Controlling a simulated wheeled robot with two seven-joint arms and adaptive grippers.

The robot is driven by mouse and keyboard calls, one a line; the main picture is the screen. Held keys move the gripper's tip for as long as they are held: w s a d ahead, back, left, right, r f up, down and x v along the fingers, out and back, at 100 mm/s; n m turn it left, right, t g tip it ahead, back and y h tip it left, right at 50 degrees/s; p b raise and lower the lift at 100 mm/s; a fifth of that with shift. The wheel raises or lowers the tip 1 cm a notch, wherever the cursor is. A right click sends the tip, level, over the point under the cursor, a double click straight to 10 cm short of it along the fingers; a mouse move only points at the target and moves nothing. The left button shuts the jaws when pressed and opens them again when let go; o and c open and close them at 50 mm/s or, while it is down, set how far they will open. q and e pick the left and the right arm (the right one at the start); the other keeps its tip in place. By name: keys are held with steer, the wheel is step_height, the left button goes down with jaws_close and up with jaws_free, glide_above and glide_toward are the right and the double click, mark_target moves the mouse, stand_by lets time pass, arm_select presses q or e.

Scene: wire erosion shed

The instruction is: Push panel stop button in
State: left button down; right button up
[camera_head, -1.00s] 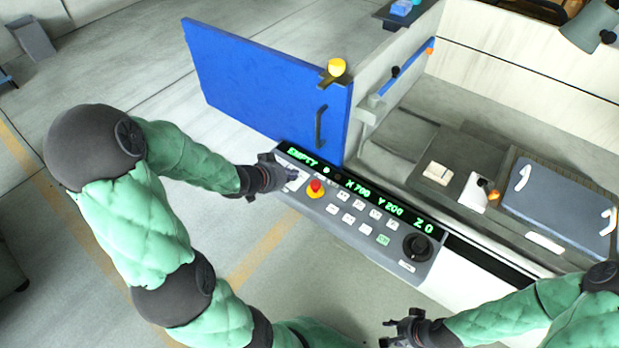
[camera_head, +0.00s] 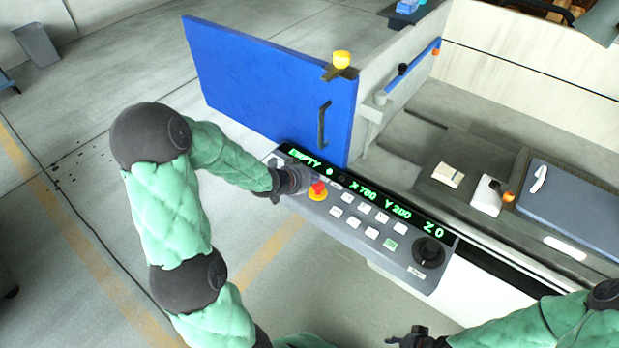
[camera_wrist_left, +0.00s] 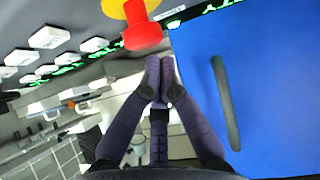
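The stop button is a red mushroom knob (camera_head: 318,189) on a yellow base, at the left part of the grey control panel (camera_head: 340,238) in the head view. In the left wrist view the red knob (camera_wrist_left: 142,36) shows at the top, just beyond and slightly left of the fingertips. My left gripper (camera_head: 304,182) is beside the knob on its left, very near it. In the wrist view the left fingers (camera_wrist_left: 160,68) are together with nothing between them. Whether they touch the knob I cannot tell. My right gripper (camera_head: 396,341) is low in the head view, away from the panel, its fingers unclear.
A blue door (camera_head: 270,85) with a dark handle (camera_head: 323,125) stands just behind the panel. Several white keys and a black dial (camera_head: 428,252) lie right of the button. A green-lettered display (camera_head: 365,192) runs along the panel's back edge. Open floor lies in front.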

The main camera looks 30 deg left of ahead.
arm_select(q)
steer(key=shift+f, duration=0.35)
